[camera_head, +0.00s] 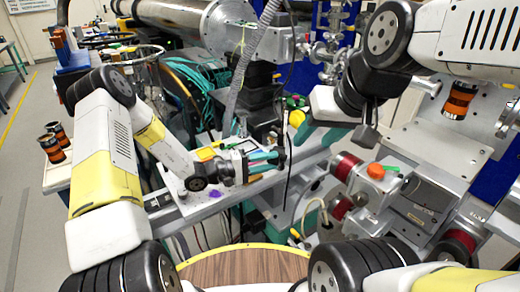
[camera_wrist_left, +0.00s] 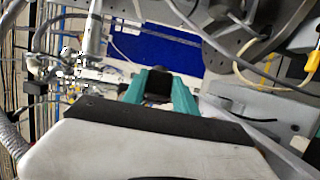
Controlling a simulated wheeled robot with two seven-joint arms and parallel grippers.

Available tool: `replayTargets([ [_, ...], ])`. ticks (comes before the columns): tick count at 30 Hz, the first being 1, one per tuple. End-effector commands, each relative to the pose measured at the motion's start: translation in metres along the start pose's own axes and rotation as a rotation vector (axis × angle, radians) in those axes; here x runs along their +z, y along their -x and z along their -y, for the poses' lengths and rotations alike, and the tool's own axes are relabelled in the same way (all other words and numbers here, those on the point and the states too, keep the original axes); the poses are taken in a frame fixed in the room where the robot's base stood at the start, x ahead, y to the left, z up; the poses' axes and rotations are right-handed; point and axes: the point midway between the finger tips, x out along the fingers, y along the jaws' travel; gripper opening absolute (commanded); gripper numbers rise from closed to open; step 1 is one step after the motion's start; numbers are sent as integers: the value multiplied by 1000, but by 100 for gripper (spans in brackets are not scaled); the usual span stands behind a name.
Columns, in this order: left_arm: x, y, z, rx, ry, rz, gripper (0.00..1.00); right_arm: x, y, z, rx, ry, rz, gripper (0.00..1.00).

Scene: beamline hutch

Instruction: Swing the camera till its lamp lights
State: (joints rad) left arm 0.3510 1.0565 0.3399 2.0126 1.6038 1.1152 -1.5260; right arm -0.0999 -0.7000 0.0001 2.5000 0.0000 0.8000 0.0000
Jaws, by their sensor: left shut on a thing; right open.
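My left gripper (camera_head: 266,160) reaches in from the left over the grey bench. Its teal fingers are shut on a dark block (camera_wrist_left: 159,86), seen between them in the left wrist view. I cannot tell whether this block is part of the camera. A thin black upright rod (camera_head: 288,165) stands close by the fingertips in the head view. Black box-shaped equipment (camera_head: 262,92) stands behind the gripper; the camera cannot be told apart there for certain. No lit lamp can be made out. My right gripper (camera_head: 319,137) hangs from the upper right, its teal fingers apart.
A motor block with an orange knob (camera_head: 376,170) and dark red cylinders stands at the right. A yellow knob (camera_head: 297,118) is near my right gripper. A grey corrugated hose (camera_head: 252,55) hangs behind. A round wooden top (camera_head: 245,266) is in front; floor is clear far left.

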Motion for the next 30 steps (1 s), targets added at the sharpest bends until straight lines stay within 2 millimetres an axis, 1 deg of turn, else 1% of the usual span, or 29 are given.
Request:
replayTargets([
  [1,10,-6,-2,6,3,19,0,0,0,0,0,0,0,46],
  [7,15,-13,-1,5,2,19,0,0,0,0,0,0,0,46],
  [15,17,-16,-2,7,2,19,0,0,0,0,0,0,0,46],
  [26,15,-16,-3,8,-1,15,0,0,0,0,0,0,0,46],
  [27,14,-16,-3,9,-1,15,40,0,0,0,0,0,0,46],
  [28,14,-16,-3,8,-1,14,44,0,0,0,0,0,0,46],
  [30,14,-15,-3,7,-1,12,44,0,0,0,0,0,0,46],
])
